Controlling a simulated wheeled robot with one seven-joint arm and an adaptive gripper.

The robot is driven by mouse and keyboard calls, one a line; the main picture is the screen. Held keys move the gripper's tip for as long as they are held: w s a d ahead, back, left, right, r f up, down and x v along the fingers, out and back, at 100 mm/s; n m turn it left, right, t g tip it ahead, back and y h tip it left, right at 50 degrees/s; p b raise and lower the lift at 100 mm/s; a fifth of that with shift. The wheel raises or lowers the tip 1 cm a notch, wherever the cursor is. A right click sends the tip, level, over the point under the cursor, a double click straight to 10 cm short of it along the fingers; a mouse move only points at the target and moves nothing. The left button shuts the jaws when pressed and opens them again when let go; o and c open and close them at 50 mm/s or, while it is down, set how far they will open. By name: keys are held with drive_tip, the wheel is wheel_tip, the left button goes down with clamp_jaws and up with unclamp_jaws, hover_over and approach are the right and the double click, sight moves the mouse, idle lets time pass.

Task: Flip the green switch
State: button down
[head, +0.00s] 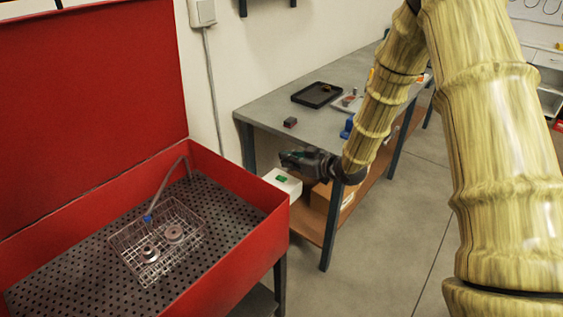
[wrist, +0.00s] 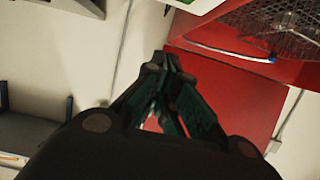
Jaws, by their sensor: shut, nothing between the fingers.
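The green switch (head: 281,179) sits on top of a small white box (head: 292,188) at the right end of the red washing basin, in the head view. My gripper (head: 286,158) is just above and behind the switch in the picture, fingers pointing left. I cannot tell whether it touches the switch. In the wrist view my gripper (wrist: 163,62) has its fingers together with nothing between them. A white corner with a green edge, likely the box (wrist: 198,6), shows at the top of that view.
The red basin (head: 232,172) with raised lid (head: 90,110) holds a wire basket (head: 128,243) with metal parts. Open floor lies in front of the bench.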

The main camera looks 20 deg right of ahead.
drive_tip(key=shift+r+b+v, duration=0.15)
drive_tip(key=shift+b+v, duration=0.15)
drive_tip(key=shift+v, duration=1.1)
drive_tip(key=shift+r+b+v, duration=0.15)
drive_tip(key=shift+b+v, duration=0.1)
drive_tip(key=shift+v, duration=1.15)
